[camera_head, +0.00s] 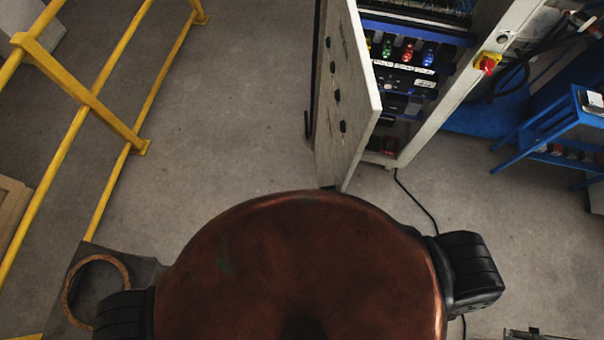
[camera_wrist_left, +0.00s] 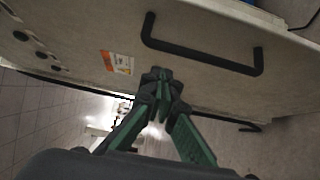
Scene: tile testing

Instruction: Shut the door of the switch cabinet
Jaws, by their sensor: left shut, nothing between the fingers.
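The switch cabinet (camera_head: 425,118) stands at the upper right of the head view. Its pale grey door (camera_head: 362,100) is swung open, leaving coloured lamps and wiring inside exposed. The door face (camera_wrist_left: 85,20) fills the upper part of the left wrist view, with a black bar handle (camera_wrist_left: 200,60), an orange and white label and dark round fittings. My left gripper (camera_wrist_left: 159,78) has green fingers, shut and empty. Its tips are in front of the door face, just below the handle's left end. I cannot tell whether they touch the door. My right gripper is not visible.
A red and yellow rotary switch (camera_head: 487,64) is on the cabinet frame. A yellow railing (camera_head: 85,98) runs along the left, and a blue cart (camera_head: 565,125) stands at right. A black cable (camera_head: 415,200) lies on the floor. The floor left of the door is clear.

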